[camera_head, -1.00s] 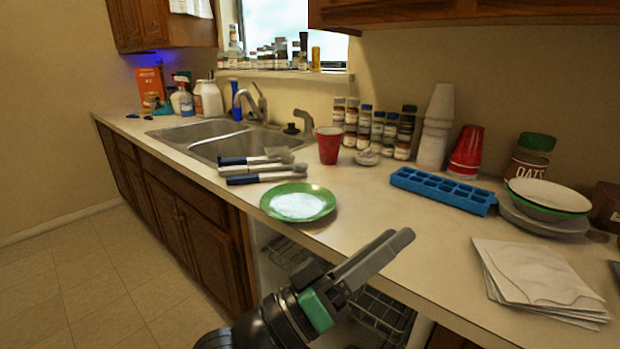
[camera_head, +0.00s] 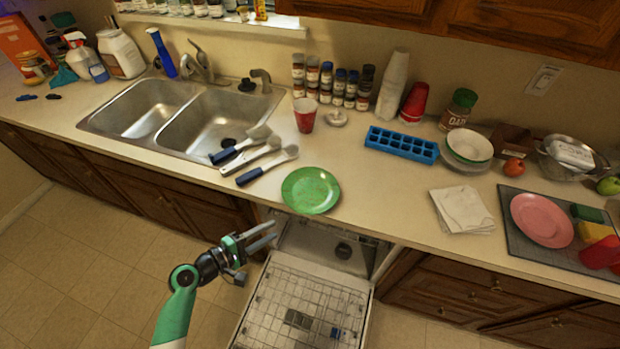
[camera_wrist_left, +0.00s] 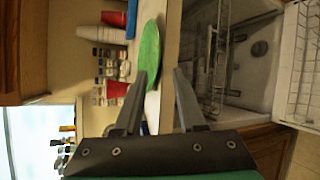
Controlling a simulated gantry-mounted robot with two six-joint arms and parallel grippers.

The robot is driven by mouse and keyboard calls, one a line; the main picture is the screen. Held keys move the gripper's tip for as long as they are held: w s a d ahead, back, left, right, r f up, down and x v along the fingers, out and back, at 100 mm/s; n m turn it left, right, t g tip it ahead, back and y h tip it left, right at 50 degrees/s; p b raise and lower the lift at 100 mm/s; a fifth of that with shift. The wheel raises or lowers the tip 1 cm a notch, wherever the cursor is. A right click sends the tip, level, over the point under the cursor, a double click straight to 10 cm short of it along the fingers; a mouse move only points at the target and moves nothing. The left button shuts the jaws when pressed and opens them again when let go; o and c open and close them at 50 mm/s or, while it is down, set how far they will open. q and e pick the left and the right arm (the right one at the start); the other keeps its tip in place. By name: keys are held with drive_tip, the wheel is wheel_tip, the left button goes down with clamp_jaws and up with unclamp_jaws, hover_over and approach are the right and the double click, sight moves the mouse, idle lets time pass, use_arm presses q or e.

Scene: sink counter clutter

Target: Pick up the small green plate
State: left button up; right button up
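The small green plate (camera_head: 311,190) lies flat near the front edge of the counter, right of the brushes and above the open dishwasher. My left gripper (camera_head: 274,233) is in front of the counter edge, below and left of the plate, and apart from it. In the left wrist view the green plate (camera_wrist_left: 149,50) shows edge-on beyond the fingertips. The left gripper's fingers (camera_wrist_left: 160,75) are spread with nothing between them. My right gripper is in neither view.
The open dishwasher rack (camera_head: 300,308) is below the gripper. Counter just right of the plate is clear.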

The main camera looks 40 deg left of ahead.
use_arm(q)
drive_tip(key=b, duration=0.1)
approach(303, 212)
drive_tip(key=f+x, duration=0.1)
drive_tip(key=x, duration=0.3)
drive_tip(key=b+x, duration=0.1)
drive_tip(key=x, duration=0.3)
drive_tip(key=shift+w+a+r, duration=0.15)
drive_tip(key=shift+w+r, duration=0.05)
drive_tip(key=shift+r, duration=0.05)
clamp_jaws()
drive_tip(key=shift+r, duration=0.1)
idle(1.0)
